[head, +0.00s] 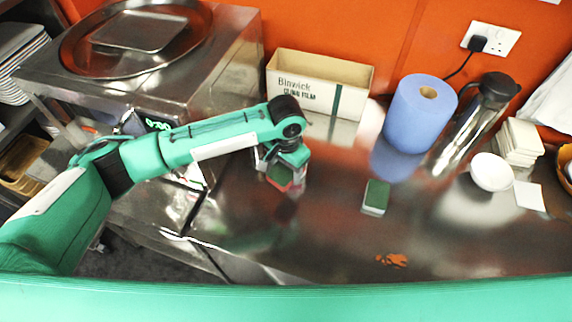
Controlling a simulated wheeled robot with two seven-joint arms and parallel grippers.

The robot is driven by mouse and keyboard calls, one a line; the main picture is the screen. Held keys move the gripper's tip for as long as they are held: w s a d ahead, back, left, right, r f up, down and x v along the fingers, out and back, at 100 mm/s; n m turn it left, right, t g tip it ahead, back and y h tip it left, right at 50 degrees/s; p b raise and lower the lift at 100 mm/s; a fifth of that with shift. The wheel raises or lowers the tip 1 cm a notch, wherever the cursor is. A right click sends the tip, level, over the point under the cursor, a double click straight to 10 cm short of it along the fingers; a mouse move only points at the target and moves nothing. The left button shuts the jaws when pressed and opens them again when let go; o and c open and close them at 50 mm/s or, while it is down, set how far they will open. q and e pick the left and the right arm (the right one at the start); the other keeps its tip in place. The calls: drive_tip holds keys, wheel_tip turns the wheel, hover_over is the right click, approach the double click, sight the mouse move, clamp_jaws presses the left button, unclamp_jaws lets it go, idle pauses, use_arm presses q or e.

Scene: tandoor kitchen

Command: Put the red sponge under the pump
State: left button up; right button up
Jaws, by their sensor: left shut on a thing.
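My left gripper (283,162) reaches in over the steel counter and is shut on the red sponge (279,178), which has a dark green face. The gripper and arm partly hide this sponge. It is close to the counter; I cannot tell whether it touches. A steel flask with a black top and handle (470,120) stands at the right; it may be the pump, but no other pump is clear. A second sponge, green on white (375,197), lies on the counter to the right of my gripper. My right gripper is not in view.
A cardboard film box (318,82) and a blue paper roll (420,113) stand at the back. White bowl (491,172) and stacked pale coasters (519,141) are at the right. Orange crumbs (392,260) lie at the front. A steel unit with a round tray (136,38) is at the left.

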use_arm(q)
drive_tip(key=shift+f, duration=0.3)
drive_tip(key=o, duration=0.9)
drive_tip(key=shift+o, duration=0.2)
drive_tip(key=shift+r, duration=0.55)
wheel_tip(320, 180, up, 11)
drive_tip(key=b, duration=0.4)
drive_tip(key=shift+r, duration=0.6)
